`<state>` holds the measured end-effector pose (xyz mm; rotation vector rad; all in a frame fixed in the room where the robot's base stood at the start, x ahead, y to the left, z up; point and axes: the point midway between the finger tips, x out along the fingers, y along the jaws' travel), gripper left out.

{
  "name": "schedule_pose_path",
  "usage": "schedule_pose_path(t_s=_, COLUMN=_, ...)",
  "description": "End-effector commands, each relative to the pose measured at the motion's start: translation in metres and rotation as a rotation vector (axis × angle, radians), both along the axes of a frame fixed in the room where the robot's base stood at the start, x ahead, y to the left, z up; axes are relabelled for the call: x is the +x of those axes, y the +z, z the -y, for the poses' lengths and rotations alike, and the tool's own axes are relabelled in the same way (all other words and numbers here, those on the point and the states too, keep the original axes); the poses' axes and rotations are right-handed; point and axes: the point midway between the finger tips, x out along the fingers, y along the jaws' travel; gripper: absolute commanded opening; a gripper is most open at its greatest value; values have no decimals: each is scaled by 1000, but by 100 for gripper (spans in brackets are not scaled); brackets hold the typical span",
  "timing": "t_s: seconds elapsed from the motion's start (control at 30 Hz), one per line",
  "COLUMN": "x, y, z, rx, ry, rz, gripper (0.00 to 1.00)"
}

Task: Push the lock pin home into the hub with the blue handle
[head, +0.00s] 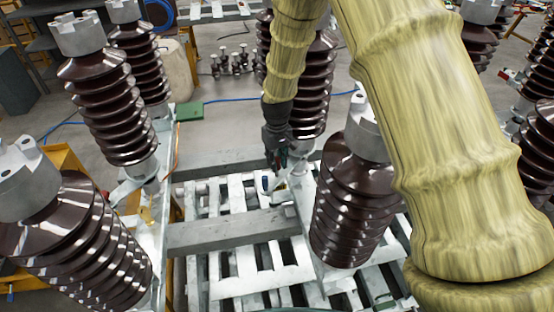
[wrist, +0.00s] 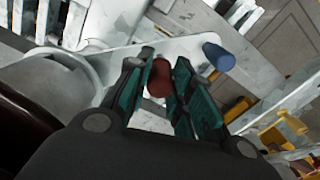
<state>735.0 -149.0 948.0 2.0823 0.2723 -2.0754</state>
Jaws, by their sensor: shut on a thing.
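My gripper (wrist: 163,92) has dark green fingers and is shut on a red-brown round-ended piece (wrist: 160,77), which looks like the lock pin. A blue cylindrical handle (wrist: 218,56) stands apart, just right of the fingers, on a pale metal plate (wrist: 120,62).
Tall brown ribbed insulators stand close by, one right of the gripper (head: 352,205) and one at the left (head: 110,95). Pale slatted metalwork (head: 235,262) lies below. A yellow part (wrist: 283,130) shows at the wrist view's right.

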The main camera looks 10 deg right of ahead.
Motion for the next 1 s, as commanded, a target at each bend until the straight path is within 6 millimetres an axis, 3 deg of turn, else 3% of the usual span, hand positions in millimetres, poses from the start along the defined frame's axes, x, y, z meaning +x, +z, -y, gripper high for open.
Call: schedule_pose_path(t_s=1.0, x=0, y=-8, z=0, rx=0, ry=0, rz=0, gripper=0)
